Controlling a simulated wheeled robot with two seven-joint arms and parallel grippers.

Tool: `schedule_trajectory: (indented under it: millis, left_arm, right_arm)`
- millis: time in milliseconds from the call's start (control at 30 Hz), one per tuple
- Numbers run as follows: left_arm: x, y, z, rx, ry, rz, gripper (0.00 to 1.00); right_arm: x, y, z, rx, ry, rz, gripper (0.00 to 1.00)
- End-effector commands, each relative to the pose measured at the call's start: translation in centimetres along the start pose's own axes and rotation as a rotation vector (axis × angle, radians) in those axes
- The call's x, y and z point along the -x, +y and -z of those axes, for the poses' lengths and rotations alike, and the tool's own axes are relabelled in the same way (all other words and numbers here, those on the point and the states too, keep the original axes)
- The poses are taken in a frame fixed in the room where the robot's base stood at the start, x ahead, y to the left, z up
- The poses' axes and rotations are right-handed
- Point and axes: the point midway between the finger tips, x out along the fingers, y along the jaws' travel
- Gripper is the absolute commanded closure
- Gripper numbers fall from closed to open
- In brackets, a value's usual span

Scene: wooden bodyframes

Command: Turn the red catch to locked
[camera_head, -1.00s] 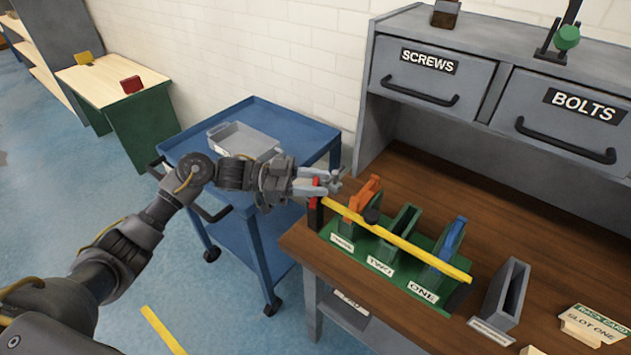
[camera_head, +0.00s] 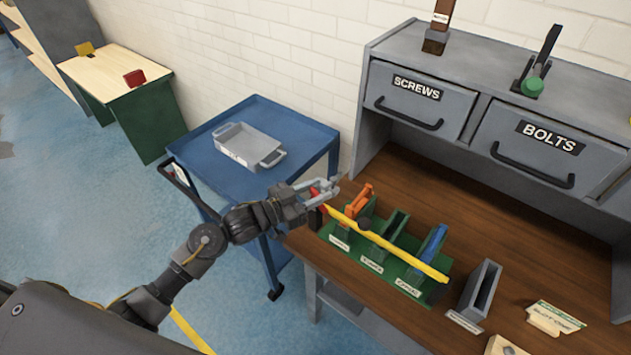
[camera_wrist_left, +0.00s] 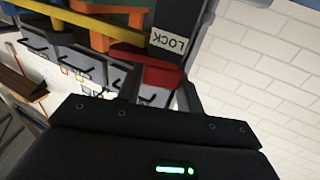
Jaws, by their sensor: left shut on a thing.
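The red catch (camera_head: 316,198) sits at the left end of a yellow bar (camera_head: 385,243) that lies across a green rack (camera_head: 365,264). My left gripper (camera_head: 326,188) is shut on the red catch. In the left wrist view the red catch (camera_wrist_left: 160,76) lies between my fingers (camera_wrist_left: 160,90), below a dark post (camera_wrist_left: 178,20) with a "LOCK" label (camera_wrist_left: 170,41). The fingers hide part of the catch in the head view. My right gripper is not in view.
The rack holds an orange piece (camera_head: 359,200) and a blue piece (camera_head: 433,243). A grey holder (camera_head: 480,290) stands to its right on the wooden bench (camera_head: 455,215). A blue cart (camera_head: 300,130) with a grey tray (camera_head: 247,146) stands to the left.

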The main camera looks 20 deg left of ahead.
Motion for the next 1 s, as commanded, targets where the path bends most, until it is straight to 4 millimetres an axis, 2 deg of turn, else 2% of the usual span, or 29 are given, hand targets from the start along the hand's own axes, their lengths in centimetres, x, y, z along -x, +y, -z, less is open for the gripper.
schedule_trajectory:
  millis: [33, 100, 500, 1000]
  left_arm:
    - [0.0, 0.2, 0.4, 0.007, 0.003, 0.042, 0.86]
    - [0.0, 0.2, 0.4, 0.007, 0.004, 0.098, 0.86]
    - [-0.1, 0.1, 0.1, 0.003, 0.004, 0.325, 0.86]
    - [0.0, 0.0, 0.1, -0.001, 0.004, 0.382, 0.86]
  right_arm:
    - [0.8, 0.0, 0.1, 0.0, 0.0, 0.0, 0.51]
    - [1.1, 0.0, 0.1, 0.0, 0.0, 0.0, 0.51]
    - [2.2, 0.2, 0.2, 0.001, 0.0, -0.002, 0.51]
    - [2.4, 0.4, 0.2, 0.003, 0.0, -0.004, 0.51]
